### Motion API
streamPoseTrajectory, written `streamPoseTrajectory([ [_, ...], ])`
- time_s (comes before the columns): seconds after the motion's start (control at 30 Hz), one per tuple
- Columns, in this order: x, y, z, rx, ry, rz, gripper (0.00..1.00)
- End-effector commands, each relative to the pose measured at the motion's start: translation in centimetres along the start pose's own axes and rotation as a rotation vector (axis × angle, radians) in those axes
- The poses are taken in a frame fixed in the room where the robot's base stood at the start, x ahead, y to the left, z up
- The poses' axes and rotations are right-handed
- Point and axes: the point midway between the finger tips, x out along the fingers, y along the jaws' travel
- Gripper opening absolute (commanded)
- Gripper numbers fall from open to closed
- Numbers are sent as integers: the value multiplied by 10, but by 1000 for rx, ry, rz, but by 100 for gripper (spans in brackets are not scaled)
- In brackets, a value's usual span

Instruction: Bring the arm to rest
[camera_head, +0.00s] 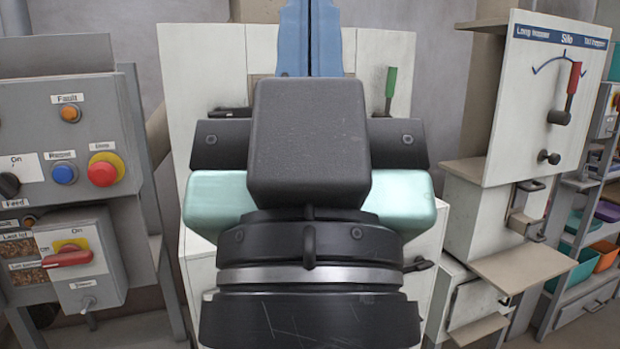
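My arm's end fills the middle of the head view, seen from behind. My gripper (308,150) shows as a dark block with a dark crossbar and a pale teal bar, above a dark round wrist with a silver ring. Its fingers cannot be made out, so I cannot tell whether it is open or shut or holds anything. It stands in front of a white machine cabinet (190,70); the gap between them cannot be judged.
A grey control panel (75,125) with buttons and a red-handled switch (68,258) stands at left. A blue upright part (311,40) and a green-handled lever (390,82) show behind my gripper. At right are a "Silo" panel with a red lever (573,80), a ledge (523,268) and shelves with bins.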

Motion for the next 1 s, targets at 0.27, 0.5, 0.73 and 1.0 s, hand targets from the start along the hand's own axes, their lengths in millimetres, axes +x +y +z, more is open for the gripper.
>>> streamPoseTrajectory([
  [0.27, 75, 0, -71, 1, -1, -1, 0],
  [0.5, 118, 0, -112, 1, -1, -1, 0],
  [0.73, 131, 0, -124, 1, -1, -1, 0],
  [1.0, 131, 0, -124, 1, -1, -1, 0],
])
